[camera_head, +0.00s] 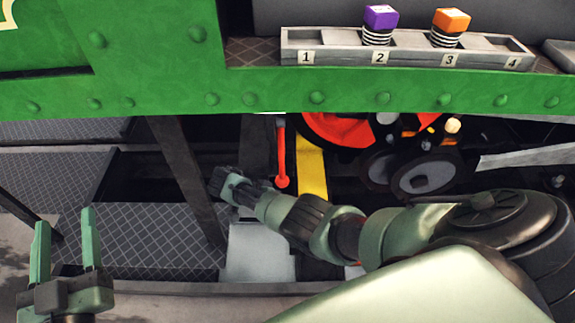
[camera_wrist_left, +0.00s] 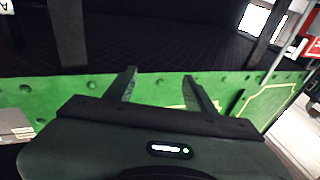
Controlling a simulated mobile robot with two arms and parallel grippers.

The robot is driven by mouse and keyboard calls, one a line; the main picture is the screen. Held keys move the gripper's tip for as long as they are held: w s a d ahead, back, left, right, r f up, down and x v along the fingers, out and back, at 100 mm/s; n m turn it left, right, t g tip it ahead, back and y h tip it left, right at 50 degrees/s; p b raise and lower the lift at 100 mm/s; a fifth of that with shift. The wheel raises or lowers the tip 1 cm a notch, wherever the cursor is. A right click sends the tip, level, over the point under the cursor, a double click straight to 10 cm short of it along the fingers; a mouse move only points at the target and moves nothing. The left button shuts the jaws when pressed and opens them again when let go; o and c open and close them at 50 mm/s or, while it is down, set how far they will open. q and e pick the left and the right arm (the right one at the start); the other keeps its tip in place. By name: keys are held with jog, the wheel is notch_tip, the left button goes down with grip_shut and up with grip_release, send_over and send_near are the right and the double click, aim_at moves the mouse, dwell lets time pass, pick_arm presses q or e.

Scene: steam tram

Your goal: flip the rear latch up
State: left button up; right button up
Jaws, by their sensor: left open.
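A red lever (camera_head: 281,150) with a round end hangs down below the green beam in the head view; it may be the rear latch, but I cannot tell for sure. My right gripper (camera_head: 222,181) reaches in from the right, its dark tip to the left of the lever's round end; its fingers are too unclear to read. My left gripper (camera_head: 65,220) is at the lower left, open and empty, well away from the lever. Its two spread fingers also show in the left wrist view (camera_wrist_left: 160,82), in front of a green riveted panel (camera_wrist_left: 60,95).
A green riveted beam (camera_head: 350,92) crosses above the lever. A grey numbered tray (camera_head: 408,57) on top holds a purple-topped piece (camera_head: 380,22) at 2 and an orange-topped piece (camera_head: 450,25) at 3. A yellow strip (camera_head: 311,170) and round dark wheels (camera_head: 424,178) are right of the lever.

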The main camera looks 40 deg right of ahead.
pick_arm(q)
notch_tip(320, 180, down, 10)
jog(key=s+a+g+y+p, duration=0.1)
jog(key=g, duration=0.4)
jog(key=shift+s+a+r+g+y+p, duration=0.15)
jog(key=shift+s+a+g+y+p, duration=0.2)
jog(key=shift+a+g+y+p, duration=0.05)
pick_arm(e)
notch_tip(320, 180, up, 3)
jog(key=shift+r, duration=0.1)
